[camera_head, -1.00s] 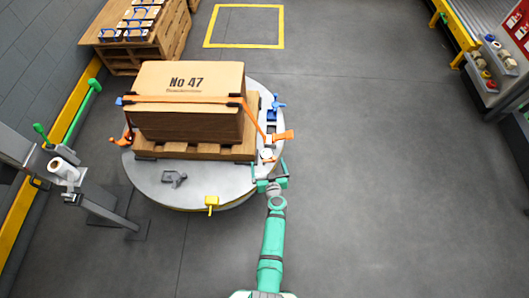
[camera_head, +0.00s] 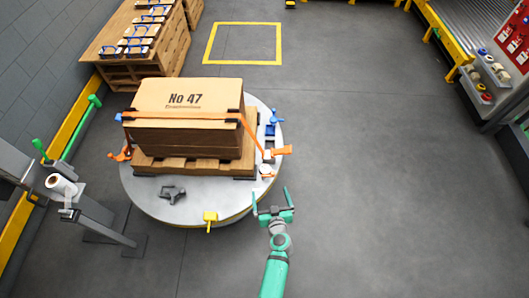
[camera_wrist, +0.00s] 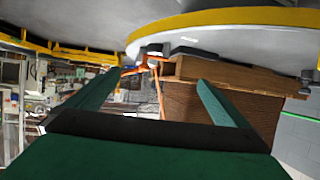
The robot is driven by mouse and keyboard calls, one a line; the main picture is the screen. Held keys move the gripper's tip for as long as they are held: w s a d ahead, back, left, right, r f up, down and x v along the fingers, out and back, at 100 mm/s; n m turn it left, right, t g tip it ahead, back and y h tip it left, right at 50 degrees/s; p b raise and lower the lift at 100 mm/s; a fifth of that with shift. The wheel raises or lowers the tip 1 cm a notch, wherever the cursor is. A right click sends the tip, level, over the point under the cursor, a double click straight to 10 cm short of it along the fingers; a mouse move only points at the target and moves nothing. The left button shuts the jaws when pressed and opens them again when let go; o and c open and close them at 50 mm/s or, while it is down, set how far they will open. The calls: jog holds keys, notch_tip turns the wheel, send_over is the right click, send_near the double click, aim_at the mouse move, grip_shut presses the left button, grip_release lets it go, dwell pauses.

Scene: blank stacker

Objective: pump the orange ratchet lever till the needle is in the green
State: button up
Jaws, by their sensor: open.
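The orange ratchet lever (camera_head: 281,151) sticks out to the right from the ratchet at the right side of the pallet. My gripper (camera_head: 271,193) is open and empty, below and apart from the lever, near the turntable's edge. In the wrist view the orange ratchet parts (camera_wrist: 143,67) and strap show between my spread fingers (camera_wrist: 160,77).
The box stands on a wooden pallet (camera_head: 195,165) on a round grey turntable (camera_head: 150,196). A blue clamp (camera_head: 273,122) lies just beyond the lever, and a yellow part (camera_head: 210,217) is on the front rim. The floor to the right is clear.

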jog(key=s+a+r+m+h, duration=0.1)
jog(key=s+r, duration=0.2)
jog(key=s, duration=0.7)
jog(key=s+r+m+h, duration=0.1)
jog(key=s+r+h, duration=0.15)
jog(key=s, duration=0.85)
jog(key=s+r+t, duration=0.1)
jog(key=s+r, duration=0.5)
jog(key=r, duration=0.6)
jog(key=s+r+t, duration=0.1)
jog(key=s+r, duration=0.6)
jog(key=r, duration=0.6)
jog(key=shift+y, duration=0.45)
jog(key=shift+d+r, duration=0.1)
